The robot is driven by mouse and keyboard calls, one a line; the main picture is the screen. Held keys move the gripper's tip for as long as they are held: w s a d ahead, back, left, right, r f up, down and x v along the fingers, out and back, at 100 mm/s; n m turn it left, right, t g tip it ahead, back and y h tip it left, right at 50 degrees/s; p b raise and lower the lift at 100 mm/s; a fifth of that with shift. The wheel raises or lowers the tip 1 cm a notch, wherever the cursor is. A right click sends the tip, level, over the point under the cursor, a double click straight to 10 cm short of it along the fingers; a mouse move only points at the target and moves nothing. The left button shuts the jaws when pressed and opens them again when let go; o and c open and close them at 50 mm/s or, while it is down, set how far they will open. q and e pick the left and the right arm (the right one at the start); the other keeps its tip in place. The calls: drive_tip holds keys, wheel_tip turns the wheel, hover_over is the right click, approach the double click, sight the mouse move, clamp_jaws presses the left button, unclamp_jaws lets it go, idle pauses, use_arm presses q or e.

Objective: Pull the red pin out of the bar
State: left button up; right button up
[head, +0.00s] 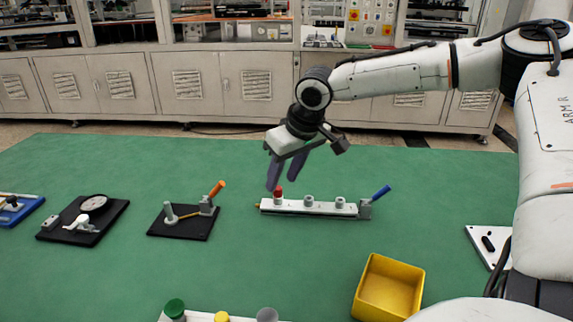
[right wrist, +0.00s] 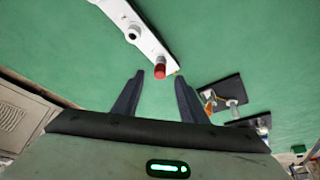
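The white bar (head: 308,207) lies on the green table. The red pin (head: 278,191) stands upright in the bar's left end, and it also shows in the right wrist view (right wrist: 160,71). Two grey pieces (head: 309,201) sit along the bar to its right. A clamp with a blue handle (head: 380,192) is at the bar's right end. My right gripper (head: 281,182) is open and points down just above the red pin. In the right wrist view the pin is ahead of and between the two fingertips, not touched. My left gripper is not in view.
A black plate with an orange-handled clamp (head: 184,228) and a black plate with a dial gauge (head: 65,226) lie to the left. A yellow bin (head: 389,287) stands in front right. A white rack with coloured knobs (head: 205,317) is at the front edge.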

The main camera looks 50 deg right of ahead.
sight(278, 188)
drive_tip(key=shift+x, duration=1.8)
clamp_jaws()
